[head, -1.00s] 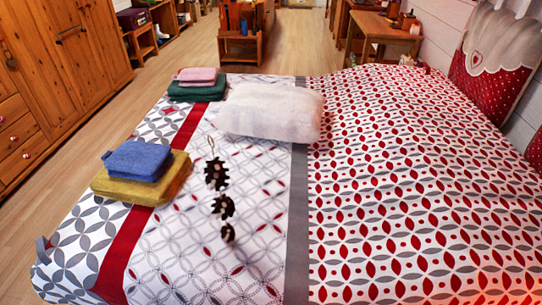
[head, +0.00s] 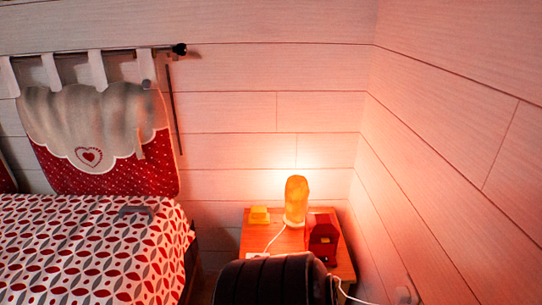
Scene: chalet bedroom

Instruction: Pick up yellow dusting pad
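A small yellow block-like thing (head: 259,214), which looks like the yellow dusting pad, lies on the orange-lit wooden nightstand (head: 288,240). It is near the back left corner, left of a glowing orange lamp (head: 296,200). It is small in the view, so its exact shape is hard to tell. Neither of my grippers is in view.
A dark red object (head: 322,234) stands right of the lamp. A white cable crosses the nightstand. A dark ribbed rounded form (head: 265,281) fills the near foreground and covers the nightstand's front. The patterned bed (head: 80,250) is at left; plank walls close the back and right.

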